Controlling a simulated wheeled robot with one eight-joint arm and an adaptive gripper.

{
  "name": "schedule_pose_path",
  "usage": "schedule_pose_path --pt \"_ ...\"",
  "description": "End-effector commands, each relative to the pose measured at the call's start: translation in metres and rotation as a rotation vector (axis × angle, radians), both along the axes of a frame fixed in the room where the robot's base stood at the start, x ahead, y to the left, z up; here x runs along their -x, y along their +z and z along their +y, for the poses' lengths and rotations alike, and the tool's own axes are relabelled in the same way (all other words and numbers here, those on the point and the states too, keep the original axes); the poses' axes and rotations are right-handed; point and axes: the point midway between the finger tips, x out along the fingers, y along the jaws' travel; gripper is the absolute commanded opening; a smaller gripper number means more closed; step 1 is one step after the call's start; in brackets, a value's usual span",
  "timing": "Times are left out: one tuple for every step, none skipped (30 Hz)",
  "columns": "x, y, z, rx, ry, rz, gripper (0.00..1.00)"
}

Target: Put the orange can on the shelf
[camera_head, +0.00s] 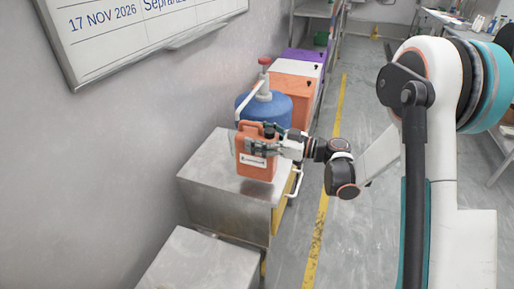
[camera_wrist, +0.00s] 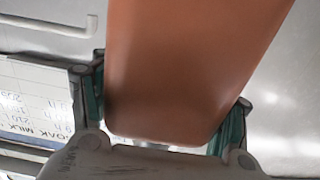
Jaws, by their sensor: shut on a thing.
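The orange can (camera_head: 257,167) is a jerrycan with a handle at its top and a white label low on its front. My gripper (camera_head: 262,143) is shut on its upper part from the right. In the wrist view the can (camera_wrist: 185,70) fills the middle between the teal pads of my gripper (camera_wrist: 168,125). The can looks upright, over or on the metal cabinet top (camera_head: 215,155); I cannot tell whether its base touches. A metal rack (camera_head: 305,57) with shelves stands at the far back; I cannot tell whether it is the shelf of the task.
Orange, white and purple bins (camera_head: 300,84) line the wall beyond. A whiteboard (camera_head: 150,30) hangs at left. A lower metal surface (camera_head: 185,262) is in front. The floor by the yellow line (camera_head: 325,190) is clear.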

Motion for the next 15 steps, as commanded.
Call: schedule_pose_path --pt "0.000 -0.010 0.000 -0.001 0.000 0.000 0.04" --pt "0.000 -0.015 0.000 -0.001 0.000 0.000 0.04" --pt "0.000 -0.021 0.000 -0.001 0.000 0.000 0.04" --pt "0.000 -0.025 0.000 -0.001 0.000 0.000 0.04" --pt "0.000 -0.029 0.000 -0.001 0.000 0.000 0.04" --pt "0.000 -0.032 0.000 -0.001 0.000 0.000 0.04" --pt "0.000 -0.033 0.000 -0.001 0.000 0.000 0.04" --pt "0.000 -0.033 0.000 -0.001 0.000 0.000 0.04" --pt "0.000 -0.033 0.000 -0.001 0.000 0.000 0.04" --pt "0.000 -0.032 0.000 -0.001 0.000 0.000 0.04" --pt "0.000 -0.032 0.000 -0.001 0.000 0.000 0.03" --pt "0.000 -0.032 0.000 -0.001 0.000 0.000 0.03" --pt "0.000 -0.032 0.000 -0.001 0.000 0.000 0.03" --pt "0.000 -0.032 0.000 -0.001 0.000 0.000 0.03" --pt "0.000 -0.032 0.000 -0.001 0.000 0.000 0.03"
